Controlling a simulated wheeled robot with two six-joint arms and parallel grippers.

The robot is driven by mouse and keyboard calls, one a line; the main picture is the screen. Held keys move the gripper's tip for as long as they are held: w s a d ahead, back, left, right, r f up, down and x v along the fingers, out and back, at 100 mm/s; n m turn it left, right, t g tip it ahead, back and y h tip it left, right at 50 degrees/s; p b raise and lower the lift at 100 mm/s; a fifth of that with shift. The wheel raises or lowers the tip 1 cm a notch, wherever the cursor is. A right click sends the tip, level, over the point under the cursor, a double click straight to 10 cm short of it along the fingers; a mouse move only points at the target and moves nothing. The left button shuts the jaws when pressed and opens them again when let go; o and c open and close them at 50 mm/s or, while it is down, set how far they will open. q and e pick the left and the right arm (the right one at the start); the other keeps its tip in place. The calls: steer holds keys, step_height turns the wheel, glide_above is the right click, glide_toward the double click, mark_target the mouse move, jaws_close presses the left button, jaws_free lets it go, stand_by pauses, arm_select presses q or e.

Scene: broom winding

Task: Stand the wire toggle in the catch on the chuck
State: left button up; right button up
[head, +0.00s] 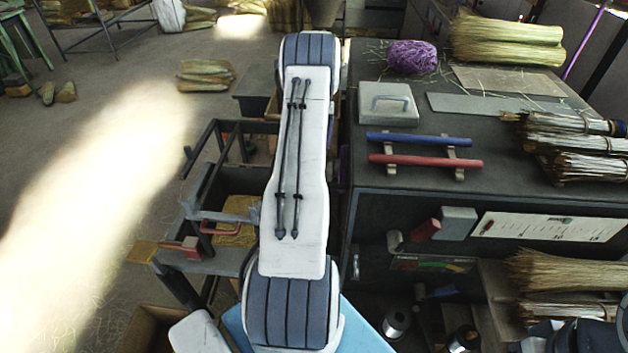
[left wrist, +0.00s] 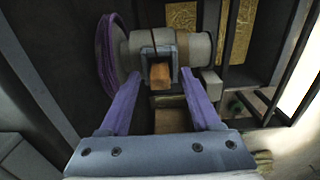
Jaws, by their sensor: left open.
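In the left wrist view, my left gripper (left wrist: 162,76) is open, its two purple fingers apart. Between and just beyond the fingertips is a grey U-shaped bracket (left wrist: 160,51) with an orange-brown block (left wrist: 160,75) inside it. It sits in front of a pale grey cylinder (left wrist: 196,48), which looks like the chuck. Whether the fingers touch the bracket cannot be told. I cannot make out the wire toggle for certain, nor which part is the catch. In the head view my own arm covers the middle and hides my left gripper.
A purple ring (left wrist: 108,55) lies left of the cylinder. In the head view, the dark bench (head: 480,125) at right carries a purple twine ball (head: 412,57), a pale block with a wire handle (head: 389,103), blue (head: 420,139) and red (head: 425,161) rods, and straw bundles (head: 508,42).

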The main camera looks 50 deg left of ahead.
arm_select(q)
steer(key=shift+a+r+b, duration=0.1)
steer(key=shift+r+b, duration=0.25)
steer(key=shift+r, duration=0.25)
step_height(320, 180, up, 9)
steer(key=b, duration=0.2)
steer(key=shift+r+b, duration=0.15)
steer(key=shift+b, duration=0.15)
